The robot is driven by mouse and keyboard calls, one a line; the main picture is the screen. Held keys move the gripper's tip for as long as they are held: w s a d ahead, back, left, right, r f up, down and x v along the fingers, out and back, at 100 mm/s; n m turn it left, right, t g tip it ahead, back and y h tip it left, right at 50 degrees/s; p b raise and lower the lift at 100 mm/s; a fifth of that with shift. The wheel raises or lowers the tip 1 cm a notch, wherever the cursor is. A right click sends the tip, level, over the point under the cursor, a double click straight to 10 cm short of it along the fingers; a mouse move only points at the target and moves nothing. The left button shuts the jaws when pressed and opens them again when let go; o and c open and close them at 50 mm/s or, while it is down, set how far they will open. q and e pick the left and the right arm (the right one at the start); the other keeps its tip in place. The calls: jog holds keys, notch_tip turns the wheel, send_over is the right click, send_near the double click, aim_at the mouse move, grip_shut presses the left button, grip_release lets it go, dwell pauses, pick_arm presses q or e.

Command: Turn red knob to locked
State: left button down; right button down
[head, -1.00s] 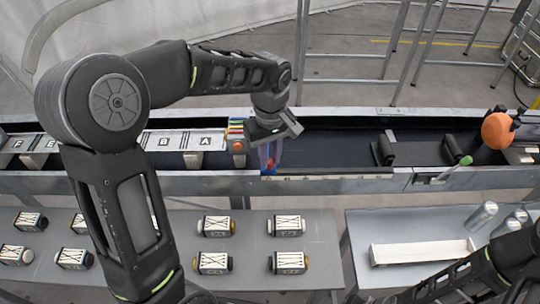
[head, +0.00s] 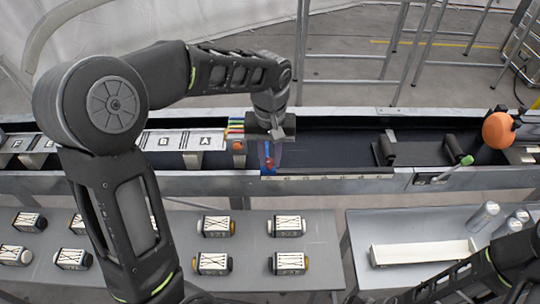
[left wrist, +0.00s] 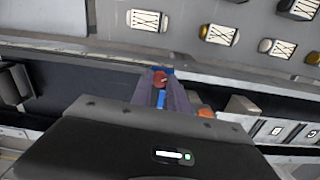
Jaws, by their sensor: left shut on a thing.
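The red knob (head: 268,163) sits on a blue base (head: 268,172) at the front edge of the conveyor, near the picture's middle. My left gripper (head: 269,156) comes down on it from above and is shut on it. In the left wrist view the red knob (left wrist: 160,79) shows between the two fingers of my left gripper (left wrist: 161,84), with blue parts around it. The fingers cover much of the knob, and I cannot read any lock marking. My right gripper is out of view; only part of my right arm shows at the lower right.
An orange button (head: 238,147) and coloured strips (head: 236,126) lie just left of the gripper. A green-tipped lever (head: 466,160) and an orange ball (head: 498,130) stand at the right. Several labelled blocks lie on the grey table (head: 325,240) in front.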

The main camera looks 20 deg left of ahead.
aim_at(270, 161)
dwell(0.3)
pick_arm(q)
jog(key=c, duration=1.3)
grip_release()
jog(key=shift+r+b, duration=0.35)
jog(key=shift+r, duration=3.55)
